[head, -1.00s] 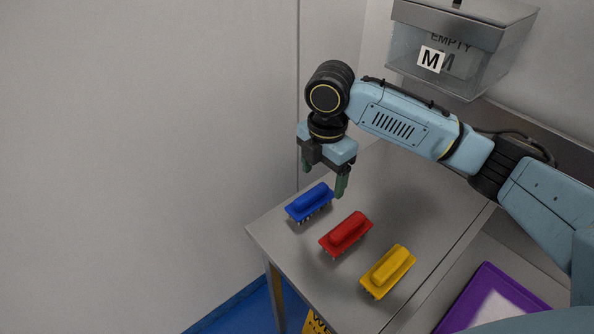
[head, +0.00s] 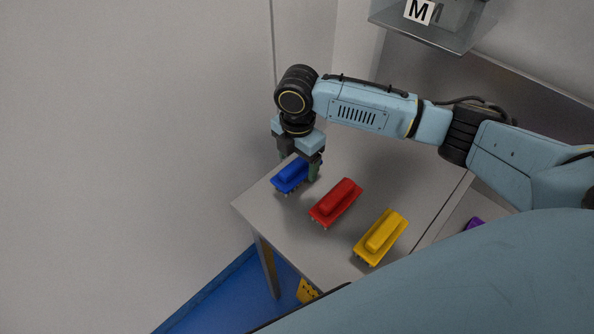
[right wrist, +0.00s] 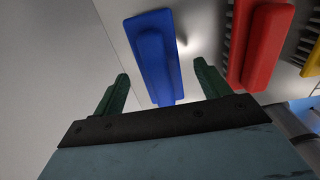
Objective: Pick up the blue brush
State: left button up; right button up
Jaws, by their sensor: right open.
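The blue brush (head: 290,176) lies bristles down on the grey table (head: 327,241), near its far left corner. It also shows in the right wrist view (right wrist: 155,57), ahead of and between the two fingers. My right gripper (head: 299,170) is open, with its green fingers apart at the blue brush. In the head view one finger is at the brush's right end and the other is partly hidden behind it. In the right wrist view the gripper (right wrist: 160,84) shows nothing clamped between its fingers. My left gripper is not in view.
A red brush (head: 336,203) and a yellow brush (head: 381,237) lie in a row to the right of the blue one. The wall (head: 130,130) is close at the left. A clear bin marked M (head: 450,22) hangs above at the back.

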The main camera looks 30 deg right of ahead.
aim_at(297, 162)
jog(key=shift+f, duration=1.55)
jog(key=c, duration=1.1)
jog(key=shift+r, duration=0.1)
notch_tip(297, 162, up, 10)
jog(key=shift+p, duration=0.35)
jog(key=o, duration=0.4)
jog(key=shift+c, duration=1.3)
